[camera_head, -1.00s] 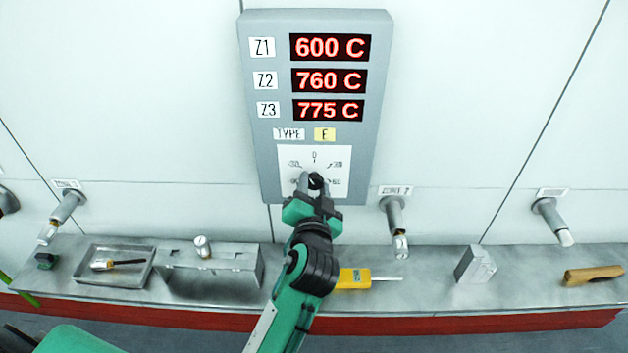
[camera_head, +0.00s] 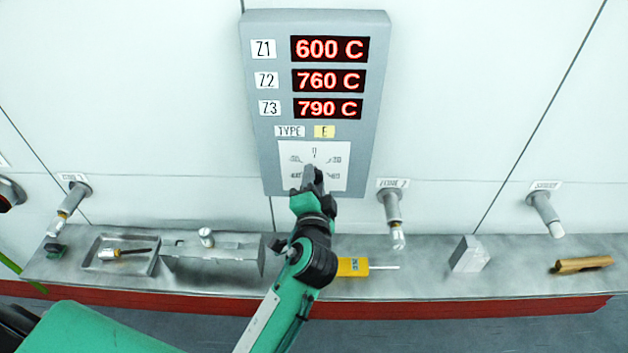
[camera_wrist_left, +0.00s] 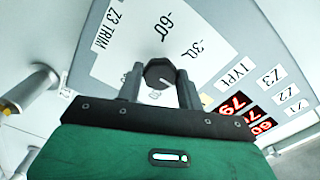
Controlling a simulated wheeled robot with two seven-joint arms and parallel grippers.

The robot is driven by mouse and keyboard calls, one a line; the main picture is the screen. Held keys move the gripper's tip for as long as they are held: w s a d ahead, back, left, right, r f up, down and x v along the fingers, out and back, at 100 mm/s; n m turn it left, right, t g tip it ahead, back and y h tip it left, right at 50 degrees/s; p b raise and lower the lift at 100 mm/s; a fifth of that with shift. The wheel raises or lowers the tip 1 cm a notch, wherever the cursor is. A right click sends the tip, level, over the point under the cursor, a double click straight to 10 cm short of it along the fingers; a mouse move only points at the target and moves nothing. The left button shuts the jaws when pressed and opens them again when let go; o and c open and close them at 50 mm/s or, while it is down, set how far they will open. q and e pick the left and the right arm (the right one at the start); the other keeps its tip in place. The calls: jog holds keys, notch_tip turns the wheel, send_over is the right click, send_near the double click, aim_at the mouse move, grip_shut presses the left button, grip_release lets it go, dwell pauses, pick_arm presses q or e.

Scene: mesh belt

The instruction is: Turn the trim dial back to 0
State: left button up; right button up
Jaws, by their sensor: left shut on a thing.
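The grey panel (camera_head: 262,165) on the wall has a white trim dial plate (camera_head: 341,150) with a 0 at the top and numbers on both sides. My left gripper (camera_head: 313,177) is at the plate and hides the dial knob in the head view. In the left wrist view the dark knob (camera_wrist_left: 159,72) with a white pointer mark sits between the fingers of my left gripper (camera_wrist_left: 160,85), which is shut on it. The -30 and -60 marks and "Z3 TRIM" show there. The Z3 display (camera_head: 328,109) reads 790 C. My right gripper is not in view.
Displays Z1 (camera_head: 330,49) and Z2 (camera_head: 329,80) read 600 C and 760 C. The ledge below holds a tray (camera_head: 92,262), a grey block (camera_head: 469,254), a yellow tool (camera_head: 353,267) and a wooden-handled item (camera_head: 582,264). Wall probes (camera_head: 392,207) stick out beside the panel.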

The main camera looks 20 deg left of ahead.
pick_arm(q)
jog(key=o, duration=1)
jog(key=shift+w, duration=0.1)
jog(key=b+v, duration=0.4)
jog(key=v, duration=1)
jog(key=shift+w, duration=0.1)
